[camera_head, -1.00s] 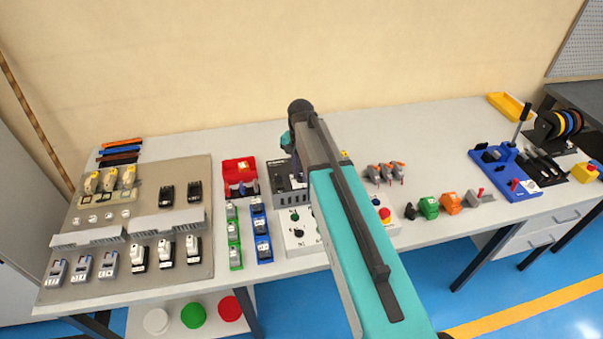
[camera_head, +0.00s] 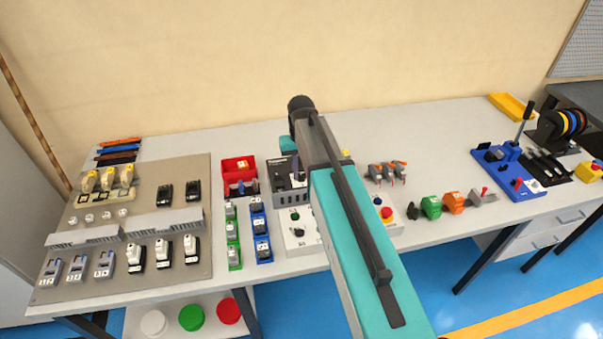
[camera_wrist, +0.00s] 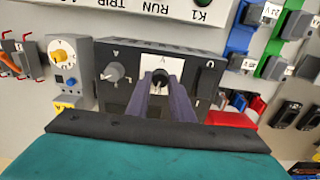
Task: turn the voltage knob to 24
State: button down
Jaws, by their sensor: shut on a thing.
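The voltage knob (camera_wrist: 160,77) is a dark round knob on a white dial plate marked V, in the middle of a black power supply's front in the wrist view. The power supply (camera_wrist: 133,90) also shows in the head view (camera_head: 281,180), partly behind my arm. My gripper (camera_wrist: 161,84) has its two purple-grey fingers closed on the knob, one on each side. They cover the lower part of the dial, and I cannot read the knob's setting. A grey knob marked A (camera_wrist: 115,72) sits to the left of it in the wrist view.
A grey box with a yellow dial (camera_wrist: 63,56) stands beside the supply in the wrist view. A red bin (camera_head: 239,168) and blue and green rail modules (camera_head: 262,228) are close by in the head view. The table behind the supply is clear.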

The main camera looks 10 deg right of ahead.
aim_at(301, 175)
jog(key=shift+n, duration=1.3)
jog(key=c, duration=1.6)
grip_release()
jog(key=shift+o, duration=0.2)
jog(key=shift+r, duration=0.1)
notch_tip(301, 175, up, 14)
jog(key=b, duration=0.4)
jog(key=shift+f, duration=0.2)
